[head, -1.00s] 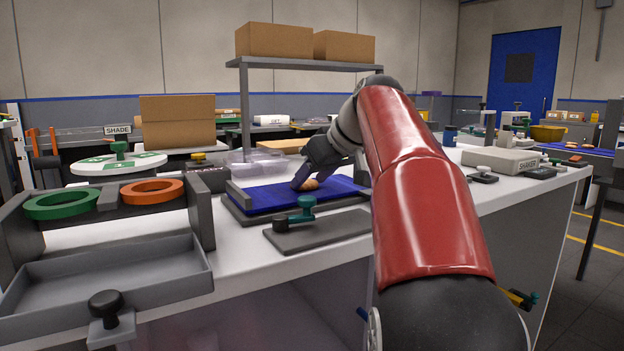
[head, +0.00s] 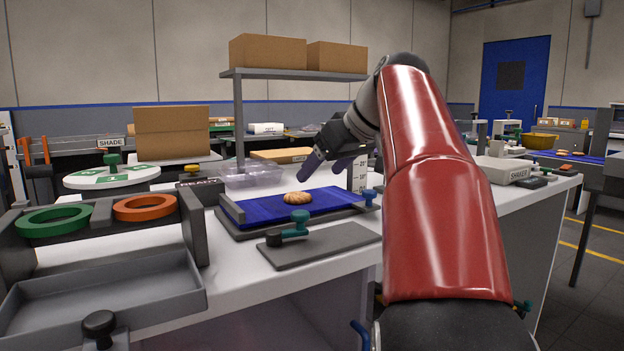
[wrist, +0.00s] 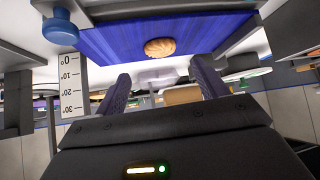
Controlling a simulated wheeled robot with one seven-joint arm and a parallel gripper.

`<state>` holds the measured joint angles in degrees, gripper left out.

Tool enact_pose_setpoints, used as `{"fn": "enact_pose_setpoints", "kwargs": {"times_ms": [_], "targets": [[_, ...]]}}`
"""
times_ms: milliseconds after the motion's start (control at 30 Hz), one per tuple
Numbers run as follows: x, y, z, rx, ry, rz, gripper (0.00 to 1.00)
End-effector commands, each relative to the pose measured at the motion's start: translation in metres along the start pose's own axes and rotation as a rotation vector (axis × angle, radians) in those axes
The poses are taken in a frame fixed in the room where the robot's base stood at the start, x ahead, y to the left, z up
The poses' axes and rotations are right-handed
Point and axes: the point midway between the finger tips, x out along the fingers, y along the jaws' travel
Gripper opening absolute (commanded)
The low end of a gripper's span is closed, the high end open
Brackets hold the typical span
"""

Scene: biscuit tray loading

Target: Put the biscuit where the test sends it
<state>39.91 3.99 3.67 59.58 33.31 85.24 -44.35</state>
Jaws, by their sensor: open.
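A golden-brown biscuit (head: 298,198) lies on the blue pad (head: 262,208) of a dark, low-framed stand on the white bench. My gripper (head: 318,166) is above and behind the biscuit, apart from it, with nothing between its fingers. In the wrist view the two purple fingers of my gripper (wrist: 162,92) are spread wide, and the biscuit (wrist: 160,47) lies on the blue pad (wrist: 110,42) beyond them. A green ring (head: 54,220) and an orange ring (head: 145,208) sit side by side in a dark frame at the left.
A grey tray (head: 100,290) is below the rings. A dark plate with a teal-knobbed lever (head: 320,245) is in front of the pad. A scale marked in degrees (wrist: 70,85) stands beside it. A shaker box (head: 503,170) is at the right. A shelf with cardboard boxes (head: 268,52) stands behind.

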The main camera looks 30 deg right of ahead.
Motion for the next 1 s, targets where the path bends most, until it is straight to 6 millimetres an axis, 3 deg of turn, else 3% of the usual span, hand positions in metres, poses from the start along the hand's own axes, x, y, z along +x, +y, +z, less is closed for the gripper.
{"fn": "enact_pose_setpoints", "kwargs": {"times_ms": [100, 300, 1000], "targets": [[-0.025, 0.0, -0.002, 0.0, 0.001, 0.003, 0.72], [-0.046, 0.0, -0.001, 0.0, 0.0, 0.001, 0.72], [-0.049, 0.0, 0.0, -0.001, -0.001, 0.0, 0.72]]}}
